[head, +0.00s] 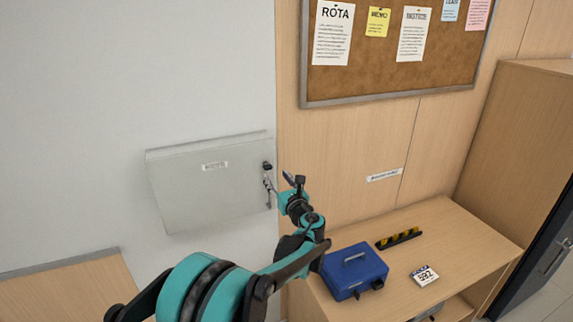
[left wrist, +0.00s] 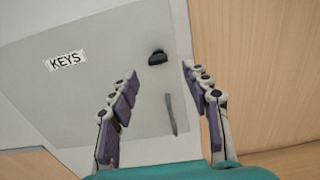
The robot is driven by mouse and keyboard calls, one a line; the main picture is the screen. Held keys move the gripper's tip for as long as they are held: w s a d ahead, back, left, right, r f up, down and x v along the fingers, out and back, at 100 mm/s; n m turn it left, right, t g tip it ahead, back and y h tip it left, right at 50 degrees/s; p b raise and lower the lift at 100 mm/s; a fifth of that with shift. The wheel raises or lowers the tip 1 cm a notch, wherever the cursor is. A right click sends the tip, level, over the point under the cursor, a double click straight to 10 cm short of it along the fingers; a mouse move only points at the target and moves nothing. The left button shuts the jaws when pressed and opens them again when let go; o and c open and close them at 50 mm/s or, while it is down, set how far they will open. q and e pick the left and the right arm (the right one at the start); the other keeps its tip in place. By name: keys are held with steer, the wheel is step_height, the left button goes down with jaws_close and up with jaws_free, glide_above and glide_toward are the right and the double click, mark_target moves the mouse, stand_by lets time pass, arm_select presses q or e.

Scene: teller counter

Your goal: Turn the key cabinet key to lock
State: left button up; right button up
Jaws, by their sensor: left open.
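The grey key cabinet (head: 205,190) hangs on the white wall with its door flat against the front. The key (head: 267,166) sticks out of the lock near the door's right edge, with something small hanging below it. In the left wrist view the dark key head (left wrist: 157,57) shows beyond the fingertips, and a thin grey strip (left wrist: 171,114) lies below it. My left gripper (head: 292,182) is open, just right of and below the key, and apart from it. In the left wrist view its two fingers (left wrist: 160,82) stand wide with nothing between them. My right gripper is out of view.
A wooden counter (head: 450,235) at right holds a blue cash box (head: 354,270), a black rack with yellow pieces (head: 398,238) and a small number card (head: 424,276). A cork notice board (head: 375,85) hangs above. The wall left of the cabinet is bare.

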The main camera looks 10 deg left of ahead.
mark_target(269, 169)
arm_select(q)
steer(key=x, duration=0.6)
steer(key=shift+w+a, duration=0.1)
steer(key=shift+a, duration=0.1)
steer(key=shift+w+a, duration=0.2)
steer(key=shift+a, duration=0.05)
jaws_close()
